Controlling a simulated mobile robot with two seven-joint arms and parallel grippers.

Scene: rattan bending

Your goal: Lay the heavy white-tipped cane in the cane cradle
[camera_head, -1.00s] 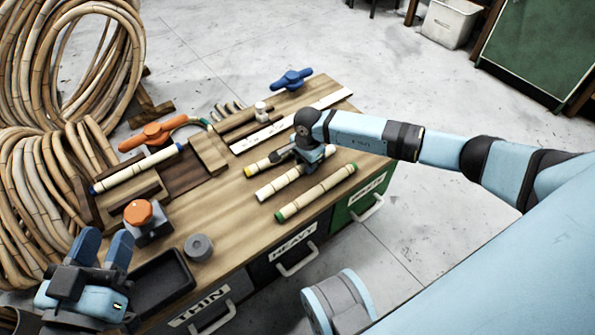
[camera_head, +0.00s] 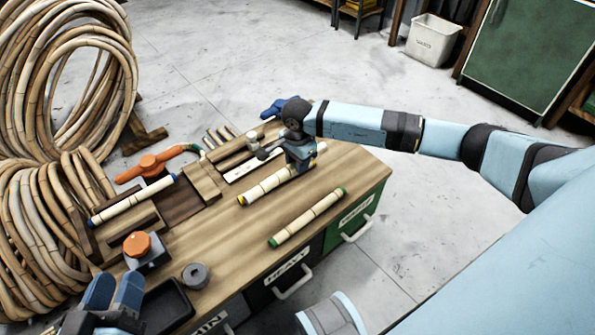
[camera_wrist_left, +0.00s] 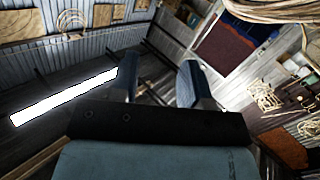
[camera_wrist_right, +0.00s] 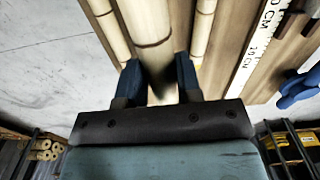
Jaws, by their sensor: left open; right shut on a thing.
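My right gripper (camera_head: 300,166) is shut on a pale jointed cane (camera_wrist_right: 148,20), apparently the white-tipped one. In the head view this cane (camera_head: 273,183) is near the yellow-tipped cane (camera_head: 243,200) and partly overlaps it; the gripper hides its middle. A green-tipped cane (camera_head: 307,216) lies on the bench nearer the front edge. A blue-tipped cane (camera_head: 132,200) lies across wooden blocks (camera_head: 118,226) at the left. I cannot tell for sure which wooden piece is the cane cradle. My left gripper (camera_head: 114,290) is open and empty at the bottom left; its wrist view shows only the room.
The bench (camera_head: 235,240) also holds an orange-handled clamp (camera_head: 150,165), an orange-knobbed device (camera_head: 137,245), a grey ring (camera_head: 196,275), a dark tray (camera_head: 168,308) and a white ruler (camera_head: 238,170). Rattan coils (camera_head: 60,195) stand left. Bare wood shows at the front middle.

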